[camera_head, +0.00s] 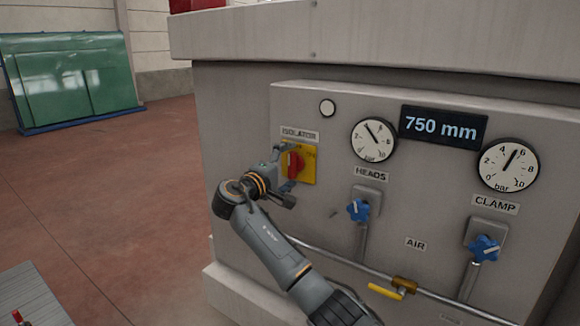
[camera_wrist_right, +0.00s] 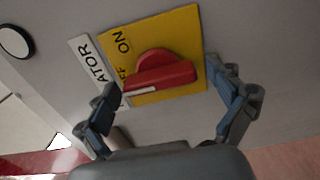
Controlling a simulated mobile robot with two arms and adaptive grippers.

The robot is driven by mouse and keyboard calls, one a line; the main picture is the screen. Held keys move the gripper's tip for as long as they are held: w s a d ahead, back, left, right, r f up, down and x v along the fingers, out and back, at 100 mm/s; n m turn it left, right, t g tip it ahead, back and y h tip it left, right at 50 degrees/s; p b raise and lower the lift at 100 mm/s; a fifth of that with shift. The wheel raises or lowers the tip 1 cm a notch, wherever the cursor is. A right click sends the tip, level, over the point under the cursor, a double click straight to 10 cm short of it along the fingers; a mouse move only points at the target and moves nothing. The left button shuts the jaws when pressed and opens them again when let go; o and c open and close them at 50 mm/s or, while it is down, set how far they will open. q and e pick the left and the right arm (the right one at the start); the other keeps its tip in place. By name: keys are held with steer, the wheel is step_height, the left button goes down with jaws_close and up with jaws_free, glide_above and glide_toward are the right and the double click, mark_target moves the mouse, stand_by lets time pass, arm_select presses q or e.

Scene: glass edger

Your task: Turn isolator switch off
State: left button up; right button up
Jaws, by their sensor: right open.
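The isolator switch is a red rotary knob (camera_head: 294,165) on a yellow plate (camera_head: 309,164), under the ISOLATOR label on the machine's grey panel. In the right wrist view the red knob (camera_wrist_right: 160,74) has its handle end beside a partly hidden label showing "FF". The ON label (camera_wrist_right: 122,42) is off to one side of the handle. My right gripper (camera_head: 285,169) is at the plate, open, with one finger on each side of the knob. In the wrist view a clear gap shows between the knob and the right finger; contact at the left finger cannot be told. My left gripper is not in view.
Blue HEADS (camera_head: 359,210) and CLAMP (camera_head: 485,248) knobs stick out right of the switch. A pipe with a yellow lever (camera_head: 385,292) runs below. Two gauges and a 750 mm display (camera_head: 442,126) sit above right. Open red floor (camera_head: 120,190) lies left.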

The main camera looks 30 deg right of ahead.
steer(key=v, duration=1.2)
steer(key=shift+f, duration=0.1)
step_height(320, 180, down, 31)
steer(key=w+a+n+t+y+b, duration=0.1)
steer(key=w+n+t+y+b, duration=0.15)
steer(key=n+y, duration=0.3)
steer(key=s+a+f+g+y, duration=0.1)
steer(key=s+f+y, duration=0.1)
steer(key=s+f, duration=0.65)
steer(key=s+a+f+g+y+b, duration=0.1)
steer(key=s+a+f+g+y, duration=0.15)
steer(key=f, duration=1.15)
steer(key=s+f+g+y, duration=0.1)
steer(key=s+f+y, duration=0.1)
steer(key=s+f, duration=0.65)
steer(key=s+a+f+m+g+y+b, duration=0.1)
steer(key=s+a+f+m+g+y, duration=0.1)
steer(key=s+f, duration=1.2)
steer(key=s+a+f+m+g+y+b, duration=0.1)
steer(key=s+f, duration=0.3)
steer(key=s, duration=0.9)
steer(key=s+f+m+y, duration=0.1)
steer(key=s+f+m, duration=0.3)
steer(key=s, duration=0.9)
steer(key=shift+a+f+m+g+y+b, duration=0.3)
steer(key=shift+a+f+m+g+b, duration=0.1)
steer(key=shift+f, duration=0.45)
